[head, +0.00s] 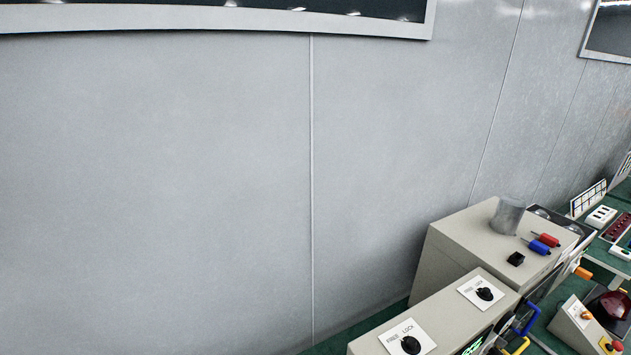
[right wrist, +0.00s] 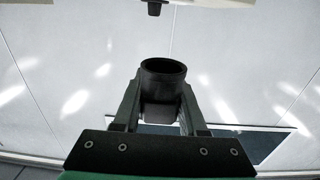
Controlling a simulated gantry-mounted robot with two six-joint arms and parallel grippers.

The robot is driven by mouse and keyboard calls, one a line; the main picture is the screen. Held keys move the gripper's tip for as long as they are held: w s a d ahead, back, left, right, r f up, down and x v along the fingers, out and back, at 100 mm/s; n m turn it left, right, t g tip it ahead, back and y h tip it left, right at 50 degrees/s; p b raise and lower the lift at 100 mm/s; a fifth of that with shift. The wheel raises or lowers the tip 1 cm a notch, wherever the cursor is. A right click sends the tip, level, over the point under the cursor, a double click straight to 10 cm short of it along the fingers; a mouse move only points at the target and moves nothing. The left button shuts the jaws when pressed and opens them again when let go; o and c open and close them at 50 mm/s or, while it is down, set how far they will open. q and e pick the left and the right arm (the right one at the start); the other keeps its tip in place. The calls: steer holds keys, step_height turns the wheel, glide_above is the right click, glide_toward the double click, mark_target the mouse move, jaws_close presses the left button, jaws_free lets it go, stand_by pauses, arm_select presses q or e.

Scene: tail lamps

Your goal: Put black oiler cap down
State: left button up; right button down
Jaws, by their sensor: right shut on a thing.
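A black round, open-rimmed piece, which I take to be the black oiler cap (right wrist: 163,72), is between the two fingers of my right gripper (right wrist: 160,100) in the right wrist view. The fingers are shut on its sides and its rim faces up in the picture. A pale wall fills the background behind it, and I see no surface touching it. Neither gripper shows in the head view.
In the head view, a beige box (head: 455,255) at the lower right bears a grey cylinder (head: 508,215), red (head: 549,240) and blue (head: 539,247) pieces and a small black piece (head: 516,259). A lower box (head: 445,318) has two black knobs. Several more things crowd the green surface at the right.

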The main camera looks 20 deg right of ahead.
steer(key=a+f+n+y, duration=0.3)
steer(key=a+y, duration=0.1)
steer(key=a, duration=1.3)
steer(key=shift+w+a+g+y, duration=0.15)
steer(key=shift+a+g+y, duration=0.1)
steer(key=shift+g+y, duration=0.15)
